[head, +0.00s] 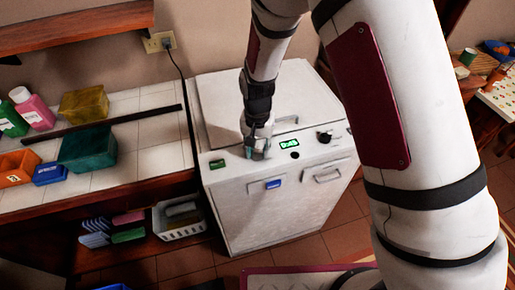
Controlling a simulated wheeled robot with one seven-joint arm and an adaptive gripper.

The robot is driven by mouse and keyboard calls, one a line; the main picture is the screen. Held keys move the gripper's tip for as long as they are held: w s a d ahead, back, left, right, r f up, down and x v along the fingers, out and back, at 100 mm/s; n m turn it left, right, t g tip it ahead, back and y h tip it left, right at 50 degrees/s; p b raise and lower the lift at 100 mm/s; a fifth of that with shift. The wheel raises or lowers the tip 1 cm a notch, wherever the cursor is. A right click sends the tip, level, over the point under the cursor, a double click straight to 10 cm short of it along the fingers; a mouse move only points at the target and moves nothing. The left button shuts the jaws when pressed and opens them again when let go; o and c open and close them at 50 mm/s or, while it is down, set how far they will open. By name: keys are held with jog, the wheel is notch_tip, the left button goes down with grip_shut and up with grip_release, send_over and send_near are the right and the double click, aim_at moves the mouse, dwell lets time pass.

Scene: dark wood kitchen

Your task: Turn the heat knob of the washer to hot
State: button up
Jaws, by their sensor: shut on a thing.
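The washer (310,207) is a white box with a lid on top and a control panel along its sloped front edge. My gripper (256,153) points down at the left half of this panel, left of the lit green display (289,143). It is shut on a knob there, and its fingers hide that knob and its pointer. Another, dark knob (324,137) shows clear of my gripper on the right of the panel. A round black button (295,155) sits below the display. The panel markings are too small to read.
A green switch (217,164) is at the panel's left end. A tiled counter (124,104) with bottles (36,109) and bins (88,149) stands left. A white basket (180,219) is on the shelf below. A power cord (181,78) runs behind the washer.

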aim_at(257, 151)
dwell(0.4)
jog(key=o, duration=1.2)
jog(key=shift+c, duration=0.2)
jog(key=shift+r, duration=0.15)
notch_tip(257, 151, up, 12)
